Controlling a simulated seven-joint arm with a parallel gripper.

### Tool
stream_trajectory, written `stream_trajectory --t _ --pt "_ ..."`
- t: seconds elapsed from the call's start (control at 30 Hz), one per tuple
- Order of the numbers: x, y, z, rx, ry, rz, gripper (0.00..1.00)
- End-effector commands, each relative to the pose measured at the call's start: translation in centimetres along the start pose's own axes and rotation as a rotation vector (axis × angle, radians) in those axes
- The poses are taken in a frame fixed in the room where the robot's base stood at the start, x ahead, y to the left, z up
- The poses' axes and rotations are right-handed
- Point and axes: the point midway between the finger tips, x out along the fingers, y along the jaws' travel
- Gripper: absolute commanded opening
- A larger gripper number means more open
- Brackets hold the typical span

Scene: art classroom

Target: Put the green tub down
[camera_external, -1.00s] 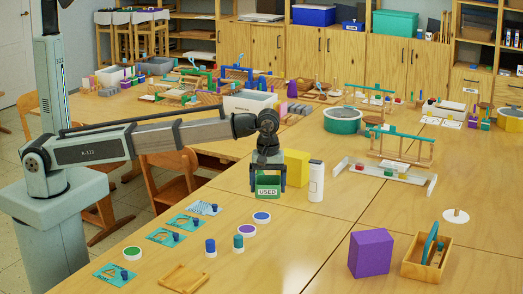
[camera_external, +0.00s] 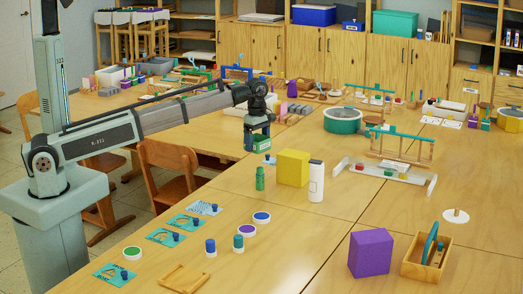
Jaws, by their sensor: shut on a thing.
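The small green tub (camera_external: 257,144) is in my gripper (camera_external: 257,140), which is shut on it. The tub is upright and only its lower part shows below the fingers. It is held up clear of the table (camera_external: 330,236), behind and left of the yellow box. Its exact height is hard to tell from this view.
A green bottle (camera_external: 260,178), a yellow box (camera_external: 293,168) and a white bottle (camera_external: 316,181) stand below and in front of the tub. A small blue-and-white thing (camera_external: 270,160) is behind the green bottle. The table's middle front is clear.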

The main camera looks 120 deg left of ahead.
Motion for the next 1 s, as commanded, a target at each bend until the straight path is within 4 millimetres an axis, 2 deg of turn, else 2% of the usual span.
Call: stream_trajectory --t 0.03,0.1,0.4,0.5,0.7,1.0 --pt "0.0 1.0 -1.7 -0.042 0.000 0.000 0.55" --pt "0.0 1.9 -3.6 -0.092 0.000 0.000 0.55" --pt "0.0 4.5 -9.5 -0.242 0.000 0.000 0.55" --pt "1.8 4.3 -9.2 -0.235 0.001 -0.002 0.55" --pt "4.2 4.3 -9.2 -0.234 0.001 -0.001 0.55" --pt "6.8 4.3 -9.1 -0.233 0.001 -0.001 0.55"
